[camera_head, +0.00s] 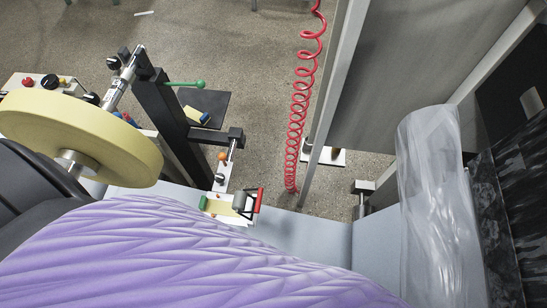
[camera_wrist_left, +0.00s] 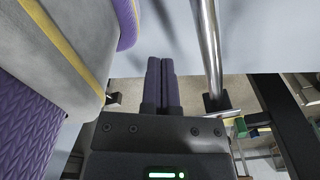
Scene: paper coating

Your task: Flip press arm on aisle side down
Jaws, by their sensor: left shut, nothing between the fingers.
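In the head view a black upright post (camera_head: 165,115) stands left of centre. A silver cylinder (camera_head: 121,82) is on its upper left, and a rod with a green knob (camera_head: 199,84) sticks out to the right. A short black arm (camera_head: 222,138) reaches right from the post above an orange knob (camera_head: 222,156). I cannot tell which part is the aisle-side press arm. My left gripper (camera_wrist_left: 162,62) shows in the left wrist view, its dark fingers together and empty, left of a shiny metal bar (camera_wrist_left: 208,45). Neither gripper shows in the head view.
A yellow-edged roll (camera_head: 95,140) is at left. A purple ridged surface (camera_head: 180,255) fills the lower front. A red-handled piece (camera_head: 250,203) lies beyond it. A red coiled hose (camera_head: 298,105) hangs beside a grey panel (camera_head: 395,70). Clear plastic film (camera_head: 435,200) is at right.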

